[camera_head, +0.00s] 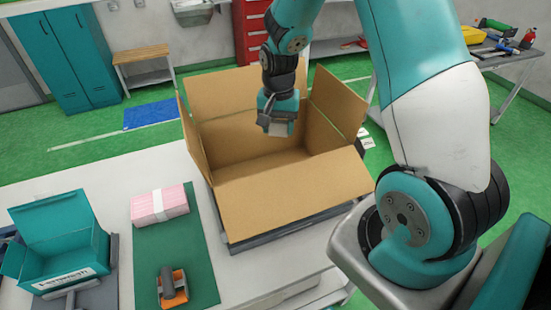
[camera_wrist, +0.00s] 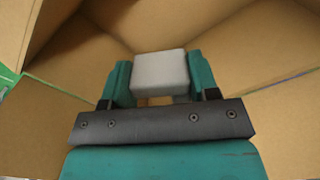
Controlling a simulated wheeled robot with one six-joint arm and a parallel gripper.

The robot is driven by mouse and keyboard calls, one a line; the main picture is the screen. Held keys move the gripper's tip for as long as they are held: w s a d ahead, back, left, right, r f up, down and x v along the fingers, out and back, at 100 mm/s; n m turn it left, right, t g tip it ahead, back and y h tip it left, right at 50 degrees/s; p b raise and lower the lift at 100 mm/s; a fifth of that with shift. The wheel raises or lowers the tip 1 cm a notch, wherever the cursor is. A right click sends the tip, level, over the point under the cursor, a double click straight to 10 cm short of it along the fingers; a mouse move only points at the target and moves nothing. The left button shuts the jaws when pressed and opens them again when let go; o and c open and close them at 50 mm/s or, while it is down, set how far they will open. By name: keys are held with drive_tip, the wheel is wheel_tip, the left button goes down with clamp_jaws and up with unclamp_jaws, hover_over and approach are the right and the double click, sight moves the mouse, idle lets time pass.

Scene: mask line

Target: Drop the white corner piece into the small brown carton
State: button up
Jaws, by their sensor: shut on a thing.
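The brown carton (camera_head: 290,197) stands open on the work surface with its flaps spread. The carton's floor is partly hidden by the front flap and my gripper.
A teal open box (camera_head: 62,255) stands at the left. A pink pack (camera_head: 160,205) and an orange-and-grey tool (camera_head: 172,288) lie on a green mat (camera_head: 195,255). The carton's raised side flaps (camera_head: 338,100) flank my gripper. A tool bench (camera_head: 500,60) is at the far right.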

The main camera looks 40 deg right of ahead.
drive_tip(key=shift+f+b, duration=0.35)
drive_tip(key=shift+f, duration=0.5)
drive_tip(key=o, duration=1)
drive_tip(key=shift+c, duration=0.2)
drive_tip(key=shift+r, duration=0.1)
wheel_tip(320, 180, up, 17)
drive_tip(key=b, duration=0.2)
drive_tip(key=shift+r+b, duration=0.2)
drive_tip(key=shift+b, duration=0.2)
